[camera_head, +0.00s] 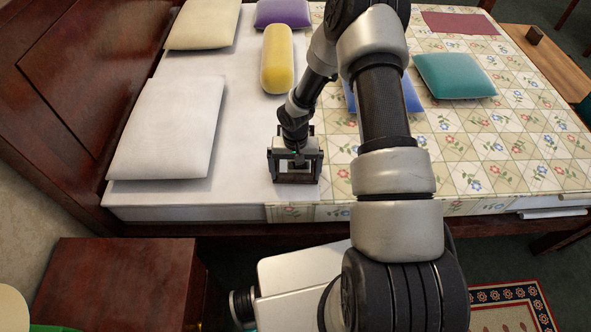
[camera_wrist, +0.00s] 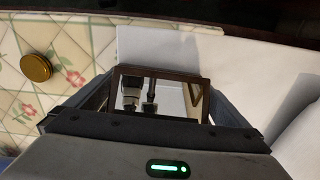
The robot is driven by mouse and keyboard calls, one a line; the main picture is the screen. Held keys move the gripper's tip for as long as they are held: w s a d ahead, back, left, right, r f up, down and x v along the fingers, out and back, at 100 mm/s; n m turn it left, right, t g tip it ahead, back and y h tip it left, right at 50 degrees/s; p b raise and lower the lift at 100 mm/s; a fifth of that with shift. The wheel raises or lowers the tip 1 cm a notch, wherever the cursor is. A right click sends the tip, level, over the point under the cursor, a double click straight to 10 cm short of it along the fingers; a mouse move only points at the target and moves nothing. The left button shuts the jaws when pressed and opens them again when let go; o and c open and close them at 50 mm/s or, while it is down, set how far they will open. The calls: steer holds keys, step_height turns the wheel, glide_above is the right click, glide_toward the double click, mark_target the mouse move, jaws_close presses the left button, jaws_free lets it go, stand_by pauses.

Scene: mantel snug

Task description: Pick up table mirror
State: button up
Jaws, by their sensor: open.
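The table mirror (camera_wrist: 174,94) has a dark brown rectangular frame and shows a reflection of my arm in its glass. It is on the bed by the near edge, where the white sheet meets the floral quilt. My gripper (camera_head: 295,168) is lowered over it, pointing down. In the wrist view the mirror lies between the two open fingers of my gripper (camera_wrist: 160,100), with a finger to each side. I cannot tell whether either finger touches it. Its lower part is hidden by my gripper body.
A small round gold object (camera_wrist: 36,67) sits on the quilt (camera_head: 475,150), left of the mirror in the wrist view. A white pillow (camera_head: 170,130), yellow bolster (camera_head: 277,60) and teal cushion (camera_head: 455,76) lie on the bed. A dark wooden nightstand (camera_head: 115,285) stands at the near left.

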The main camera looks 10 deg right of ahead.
steer(key=shift+f, duration=0.15)
steer(key=c, duration=1)
steer(key=shift+c, duration=0.4)
